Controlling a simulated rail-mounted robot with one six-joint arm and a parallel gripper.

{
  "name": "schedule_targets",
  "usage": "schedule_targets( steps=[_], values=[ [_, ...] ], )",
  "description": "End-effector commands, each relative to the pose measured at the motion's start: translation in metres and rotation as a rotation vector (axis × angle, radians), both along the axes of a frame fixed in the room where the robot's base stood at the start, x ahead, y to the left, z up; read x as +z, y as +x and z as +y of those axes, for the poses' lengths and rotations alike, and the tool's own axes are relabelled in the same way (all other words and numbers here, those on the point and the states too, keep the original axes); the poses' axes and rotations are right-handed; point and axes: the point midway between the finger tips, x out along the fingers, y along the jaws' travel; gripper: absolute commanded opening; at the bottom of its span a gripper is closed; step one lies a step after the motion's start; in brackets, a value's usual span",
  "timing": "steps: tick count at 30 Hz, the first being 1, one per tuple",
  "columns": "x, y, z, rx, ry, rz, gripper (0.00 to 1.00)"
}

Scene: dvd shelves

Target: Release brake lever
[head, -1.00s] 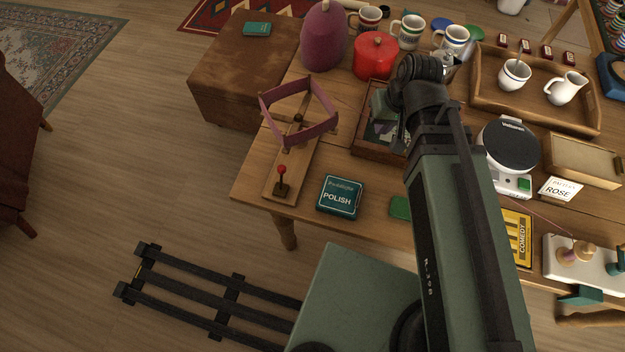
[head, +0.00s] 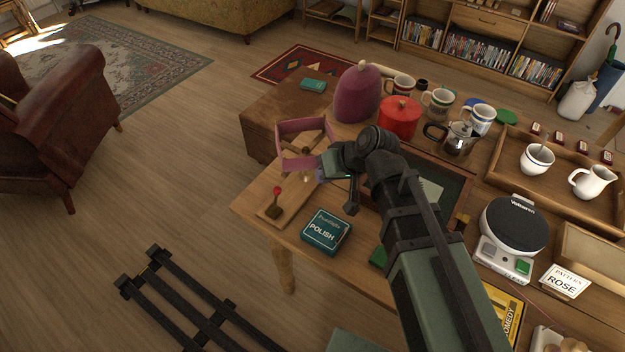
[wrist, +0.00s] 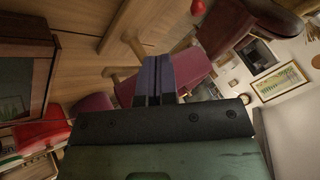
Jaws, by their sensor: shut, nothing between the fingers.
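The brake lever (head: 275,201) is a short dark lever with a red knob, leaning slightly, on the near end of a wooden board (head: 265,208) at the table's left edge. A yarn winder with a pink-purple skein (head: 296,127) stands on the same board behind it. My gripper (head: 319,175) is to the right of the lever, apart from it, close to the skein, partly hidden by my wrist. In the wrist view its two fingers (wrist: 158,78) are together and empty, before the pink skein (wrist: 190,68). The red knob (wrist: 198,7) shows at the top of that view.
A teal polish tin (head: 326,232) lies right of the lever. A purple tea cosy (head: 357,93) and red pot (head: 399,119) stand behind my arm. A tray (head: 510,165), scale (head: 513,225) and ROSE card (head: 565,281) are to the right.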

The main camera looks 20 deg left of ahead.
Motion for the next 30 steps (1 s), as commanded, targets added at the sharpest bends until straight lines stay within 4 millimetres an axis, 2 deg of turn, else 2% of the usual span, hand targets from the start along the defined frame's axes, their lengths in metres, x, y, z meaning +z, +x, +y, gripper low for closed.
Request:
schedule_targets(
  steps=[1, 11, 13, 18, 30],
  values=[
    [-0.017, 0.001, 0.007, 0.002, 0.000, 0.001, 0.00],
    [-0.076, 0.002, 0.050, 0.002, -0.001, 0.000, 0.00],
    [-0.065, -0.007, 0.060, 0.004, -0.001, 0.000, 0.00],
    [-0.062, -0.020, 0.077, 0.002, -0.001, 0.000, 0.00],
    [-0.062, -0.024, 0.081, 0.000, -0.001, 0.000, 0.00]
  ],
)
